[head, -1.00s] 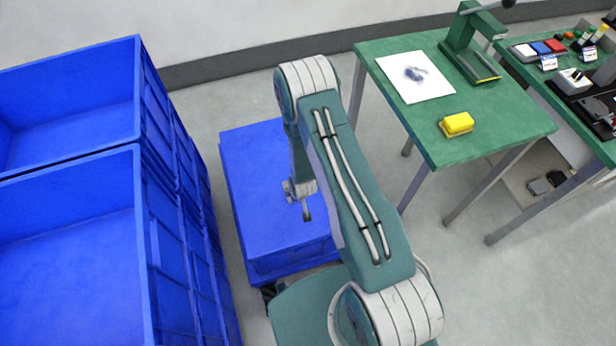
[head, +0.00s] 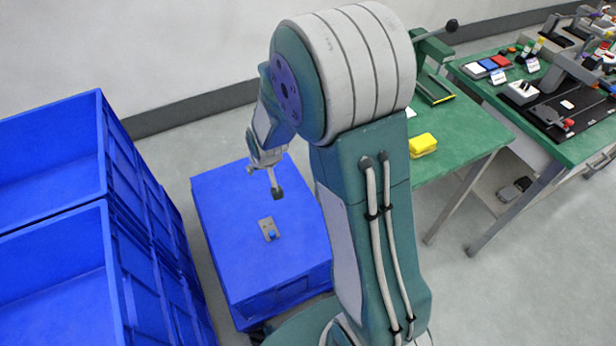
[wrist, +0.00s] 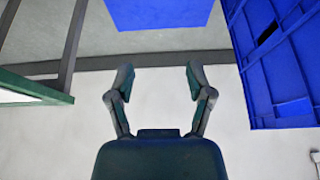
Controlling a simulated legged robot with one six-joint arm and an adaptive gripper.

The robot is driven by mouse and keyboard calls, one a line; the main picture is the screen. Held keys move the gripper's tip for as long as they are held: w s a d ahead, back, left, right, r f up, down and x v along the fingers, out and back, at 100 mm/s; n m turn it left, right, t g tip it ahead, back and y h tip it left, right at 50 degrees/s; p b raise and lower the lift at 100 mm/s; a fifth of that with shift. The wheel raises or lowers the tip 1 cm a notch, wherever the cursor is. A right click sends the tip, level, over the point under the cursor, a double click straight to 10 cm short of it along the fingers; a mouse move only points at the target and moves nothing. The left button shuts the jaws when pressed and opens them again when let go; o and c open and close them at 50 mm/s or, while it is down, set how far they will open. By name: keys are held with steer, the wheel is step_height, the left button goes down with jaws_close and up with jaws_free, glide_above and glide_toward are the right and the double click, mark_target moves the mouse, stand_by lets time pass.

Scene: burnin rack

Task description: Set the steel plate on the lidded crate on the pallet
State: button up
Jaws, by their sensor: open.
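The steel plate (head: 269,229), a small grey piece with a blue spot on it, lies flat on the blue lid of the lidded crate (head: 235,200). The crate stands low on the floor, and the pallet under it is mostly hidden. My gripper (head: 277,190) is above the crate, behind the plate in the head view and apart from it. In the wrist view my gripper (wrist: 160,82) is open, with nothing between its fingers. The crate's blue edge (wrist: 160,12) shows at the top of the wrist view; the plate is not visible there.
Tall blue open crates (head: 70,190) are stacked left of the lidded crate. A green table (head: 465,135) with a yellow block (head: 422,145) stands to the right. A second green bench (head: 590,135) holds several small parts. Grey floor is clear between.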

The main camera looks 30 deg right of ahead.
steer(key=s+f+v, duration=0.1)
steer(key=s+v, duration=0.1)
steer(key=v, duration=1.6)
steer(key=s+r, duration=0.3)
steer(key=s, duration=0.4)
steer(key=s+r, duration=0.4)
steer(key=s, duration=0.3)
steer(key=shift+s+d+r+t, duration=0.2)
steer(key=shift+s+d+t, duration=0.1)
steer(key=shift+s+d, duration=0.1)
steer(key=shift+w, duration=0.1)
